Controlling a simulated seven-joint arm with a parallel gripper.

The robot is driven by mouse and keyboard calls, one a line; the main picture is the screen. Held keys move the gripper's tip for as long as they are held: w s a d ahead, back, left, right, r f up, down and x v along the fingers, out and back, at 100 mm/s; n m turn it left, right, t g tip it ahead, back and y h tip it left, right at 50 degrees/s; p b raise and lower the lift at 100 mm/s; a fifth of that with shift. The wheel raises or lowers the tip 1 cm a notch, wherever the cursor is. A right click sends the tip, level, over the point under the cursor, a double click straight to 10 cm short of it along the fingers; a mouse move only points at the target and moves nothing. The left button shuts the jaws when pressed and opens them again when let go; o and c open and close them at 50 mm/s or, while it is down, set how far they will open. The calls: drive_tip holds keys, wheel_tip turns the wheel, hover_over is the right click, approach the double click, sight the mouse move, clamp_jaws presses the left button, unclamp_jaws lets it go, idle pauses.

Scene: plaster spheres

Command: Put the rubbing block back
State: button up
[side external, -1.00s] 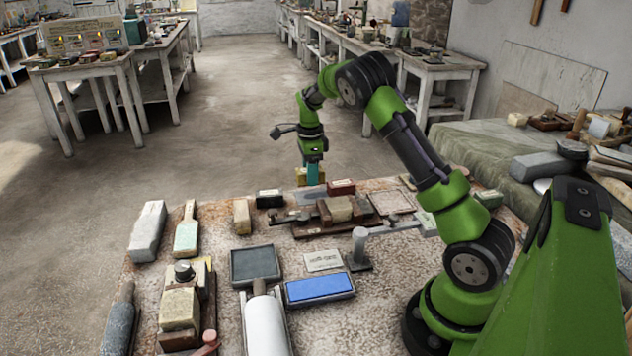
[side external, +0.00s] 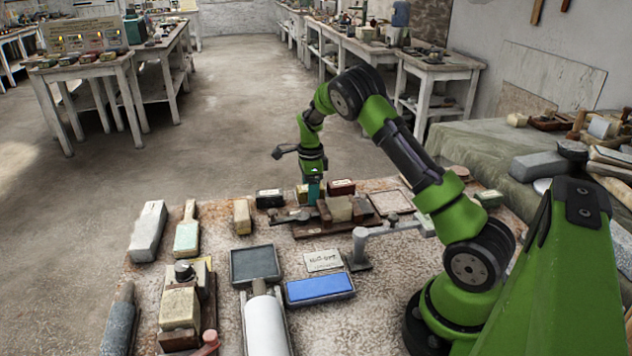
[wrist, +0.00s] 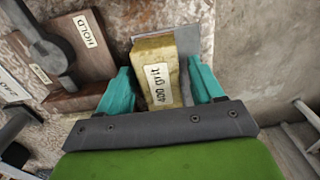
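The rubbing block (side external: 303,193) is a yellowish block with a pale "400 grit" label. It is at the far edge of the stone table, beside a wooden fixture. In the wrist view the block (wrist: 157,88) lies between the teal fingers of my gripper (wrist: 163,88), slightly turned to them. Narrow gaps seem to show on both sides of it, so the fingers look open around it. A flat grey plate (wrist: 188,45) shows behind and beside the block. In the side view my gripper (side external: 313,190) is low over the plate, which is mostly hidden there.
A wooden fixture (wrist: 90,50) labelled HOLD is left of the block in the wrist view. A dark block (side external: 270,199) and a red-brown block (side external: 341,187) stand close on either side. The table edge drops to the floor (wrist: 255,50) just beyond.

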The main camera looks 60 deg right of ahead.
drive_tip(key=shift+o, duration=0.2)
drive_tip(key=shift+r, duration=0.1)
wheel_tip(320, 180, up, 12)
drive_tip(key=s+a+r+n+t+y, duration=0.1)
drive_tip(key=s+a+r+n+t, duration=0.15)
drive_tip(key=a+r+n, duration=0.4)
drive_tip(key=s+a+r+n+t, duration=0.2)
drive_tip(key=s+a+n, duration=0.6)
drive_tip(key=s+a, duration=0.1)
drive_tip(key=s+a+r+n+t+y, duration=0.1)
drive_tip(key=s+a+r+n+t, duration=0.1)
drive_tip(key=s+a+n, duration=0.6)
drive_tip(key=s+a+r, duration=0.1)
drive_tip(key=a, duration=0.2)
drive_tip(key=shift+s+a+t, duration=0.15)
drive_tip(key=shift+s+t, duration=0.2)
drive_tip(key=shift+s, duration=0.05)
